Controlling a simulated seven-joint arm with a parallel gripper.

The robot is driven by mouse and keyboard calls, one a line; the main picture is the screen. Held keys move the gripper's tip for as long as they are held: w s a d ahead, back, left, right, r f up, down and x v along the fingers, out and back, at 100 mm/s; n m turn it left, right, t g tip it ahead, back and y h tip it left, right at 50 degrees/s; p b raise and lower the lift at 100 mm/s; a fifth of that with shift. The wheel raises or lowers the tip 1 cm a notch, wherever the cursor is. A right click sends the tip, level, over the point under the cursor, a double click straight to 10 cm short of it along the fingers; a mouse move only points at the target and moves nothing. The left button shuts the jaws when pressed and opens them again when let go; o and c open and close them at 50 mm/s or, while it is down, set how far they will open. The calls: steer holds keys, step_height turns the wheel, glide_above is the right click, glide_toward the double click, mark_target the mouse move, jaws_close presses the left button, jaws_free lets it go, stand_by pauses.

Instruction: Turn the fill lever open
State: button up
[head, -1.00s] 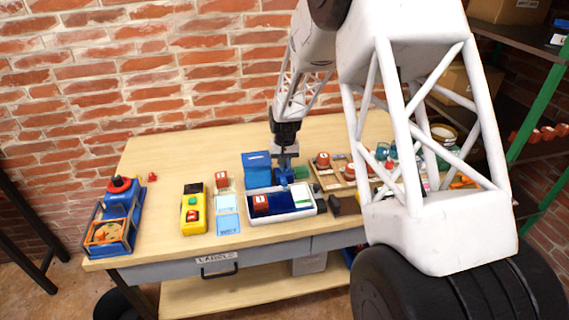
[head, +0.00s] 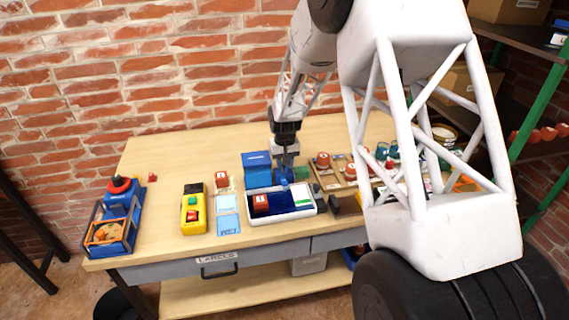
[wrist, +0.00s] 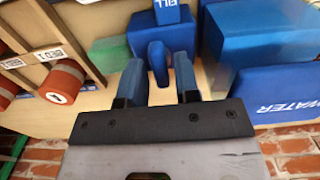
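The fill lever (wrist: 158,60) is a narrow blue upright piece beside the blue block marked FILL (wrist: 168,12) in the wrist view. My gripper (wrist: 158,78) is open, with one blue-tipped finger on each side of the lever. Gaps show between the lever and both fingers, so it is not clamped. In the head view my gripper (head: 286,160) points down over the small blue fill part (head: 284,178), and the lever itself is mostly hidden there. The blue WATER tank (head: 257,168) stands just left of it and also shows in the wrist view (wrist: 282,88).
A white-rimmed tray (head: 283,217) with a red-capped item lies in front of my gripper. A green block (wrist: 108,52) is close beside the fingers. A wooden rack with red rollers (wrist: 62,80) stands nearby. A yellow button box (head: 194,210) is further left.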

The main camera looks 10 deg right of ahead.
steer(key=shift+o, duration=0.7)
steer(key=shift+r, duration=0.1)
steer(key=shift+r, duration=3.8)
